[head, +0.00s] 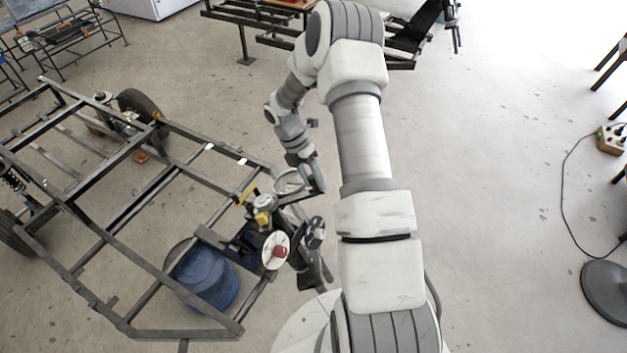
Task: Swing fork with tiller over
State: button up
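A dark steering assembly (300,262) stands at the near right corner of the chassis frame (150,312); I take it for the fork with tiller. Beside it are a white disc with a red centre (276,251) and a yellow-topped part (263,212). A pale metal ring (288,183) sits just above these parts. My gripper (312,180) reaches down from the upper right to the top of this cluster, close to the ring. Its fingertips are small and overlap dark parts. I cannot tell whether it touches or holds anything.
A blue barrel (205,278) stands under the frame's near end. Wheels sit at the frame's far end (139,104) and left side. A workbench (262,28) is behind my arm. A cable runs from a socket box (611,139) at right.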

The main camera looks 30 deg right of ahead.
dwell(0.3)
jog(key=b+v, duration=0.2)
jog(key=v, duration=1.5)
jog(key=shift+a+r, duration=0.1)
jog(key=shift+r, duration=0.1)
jog(key=s+a+r+m+t, duration=0.2)
jog(key=s+a+r+m, duration=0.3)
jog(key=r, duration=0.3)
jog(key=s+a+r+m+t, duration=0.2)
jog(key=s+r+m+t, duration=0.1)
jog(key=s+r+m, duration=0.35)
jog(key=s+a+m+t, duration=0.1)
jog(key=s+m, duration=0.2)
jog(key=s, duration=0.2)
jog(key=s+a+m+t+y+b, duration=0.1)
jog(key=s+a+m+t, duration=0.1)
jog(key=s+m, duration=0.2)
jog(key=s+a+r+m+t+y, duration=0.1)
jog(key=s+m, duration=0.3)
jog(key=s, duration=0.2)
jog(key=shift+s+a+r+t+b, duration=0.1)
jog(key=shift+s+a+t+b, duration=0.2)
jog(key=shift+s+a, duration=0.1)
